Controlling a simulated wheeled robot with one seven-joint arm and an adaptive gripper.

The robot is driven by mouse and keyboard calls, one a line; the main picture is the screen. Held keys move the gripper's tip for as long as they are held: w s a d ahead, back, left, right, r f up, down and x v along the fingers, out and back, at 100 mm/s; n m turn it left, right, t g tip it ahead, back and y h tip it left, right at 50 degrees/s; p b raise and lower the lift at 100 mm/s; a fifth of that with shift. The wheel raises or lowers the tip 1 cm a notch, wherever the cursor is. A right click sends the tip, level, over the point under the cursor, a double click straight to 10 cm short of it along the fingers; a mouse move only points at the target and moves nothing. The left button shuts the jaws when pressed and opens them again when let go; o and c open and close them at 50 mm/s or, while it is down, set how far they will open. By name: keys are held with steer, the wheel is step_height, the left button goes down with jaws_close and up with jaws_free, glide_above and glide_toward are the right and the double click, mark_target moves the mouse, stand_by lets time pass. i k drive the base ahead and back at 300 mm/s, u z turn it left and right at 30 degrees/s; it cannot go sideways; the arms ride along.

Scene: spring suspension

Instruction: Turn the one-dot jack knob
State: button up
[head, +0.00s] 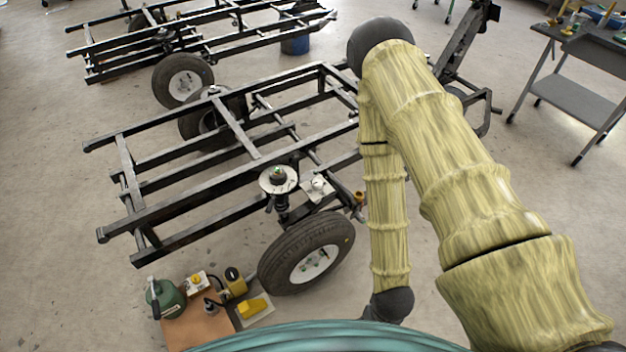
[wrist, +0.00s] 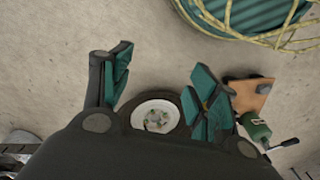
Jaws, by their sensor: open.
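My gripper (wrist: 162,82) shows in the wrist view with its two teal-padded fingers apart and nothing between them. It is above the floor, with a wheel's white hub (wrist: 155,115) just below the finger gap. In the head view the gripper itself is hidden. I cannot make out dots on any knob. Possible knobs in the head view are one on a round disc (head: 278,180) on the frame, one on a pale plate (head: 317,187) beside it, and a yellow one on a white box (head: 196,280) on the floor.
A black frame (head: 200,205) with a tyre (head: 308,255) stands left of my arm. A green canister (head: 166,298), a brown mat (head: 190,328) and a yellow wedge (head: 252,308) are at lower left. A workbench (head: 580,100) is at right.

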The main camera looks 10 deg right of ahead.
mark_target(232, 274)
steer(key=u, duration=0.5)
steer(key=k, duration=1.2)
steer(key=u, duration=1.2)
steer(key=i, duration=0.9)
steer(key=z, duration=0.75)
steer(key=i, duration=0.35)
steer(key=z, duration=0.35)
